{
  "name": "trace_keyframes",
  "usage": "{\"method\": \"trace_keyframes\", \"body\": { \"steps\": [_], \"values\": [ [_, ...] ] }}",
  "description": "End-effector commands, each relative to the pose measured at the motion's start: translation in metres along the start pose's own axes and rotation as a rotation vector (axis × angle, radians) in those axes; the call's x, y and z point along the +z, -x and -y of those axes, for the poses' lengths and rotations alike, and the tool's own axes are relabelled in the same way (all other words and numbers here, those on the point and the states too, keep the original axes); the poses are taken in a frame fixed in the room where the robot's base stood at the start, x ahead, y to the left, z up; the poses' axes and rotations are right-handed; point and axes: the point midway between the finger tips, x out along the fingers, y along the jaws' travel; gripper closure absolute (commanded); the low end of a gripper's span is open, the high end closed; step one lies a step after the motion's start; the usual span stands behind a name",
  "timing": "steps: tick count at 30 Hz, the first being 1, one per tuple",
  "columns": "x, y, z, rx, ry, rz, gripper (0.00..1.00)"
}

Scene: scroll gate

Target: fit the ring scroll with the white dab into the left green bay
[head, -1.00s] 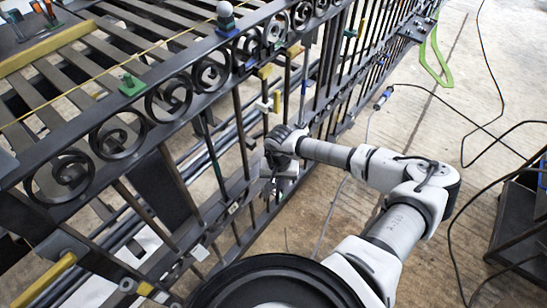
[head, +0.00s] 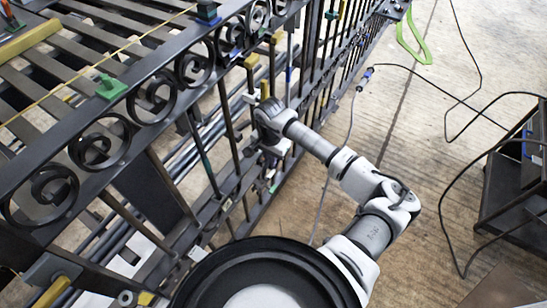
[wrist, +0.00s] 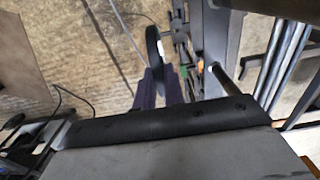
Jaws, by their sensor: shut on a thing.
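My gripper (head: 268,138) is beside the dark metal gate on its right side, below the scroll-bearing top rail. In the wrist view its dark purple fingers (wrist: 159,86) are shut on a dark ring scroll (wrist: 154,47), seen nearly edge-on beyond the fingertips. I cannot tell which gap is the left green bay.
Several fixed scrolls (head: 98,147) line the gate's top rail. Yellow blocks (head: 250,61) sit among the bars near my gripper. A dark stand (head: 512,195) and loose black cables are at the right. The concrete floor between is mostly clear.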

Motion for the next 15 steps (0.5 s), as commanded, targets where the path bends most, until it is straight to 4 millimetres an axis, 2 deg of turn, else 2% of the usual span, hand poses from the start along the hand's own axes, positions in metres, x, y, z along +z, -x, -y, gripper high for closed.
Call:
{"method": "trace_keyframes", "body": {
  "steps": [15],
  "values": [
    [0.001,-0.024,0.023,0.0,0.002,0.0,1.0]
  ]
}}
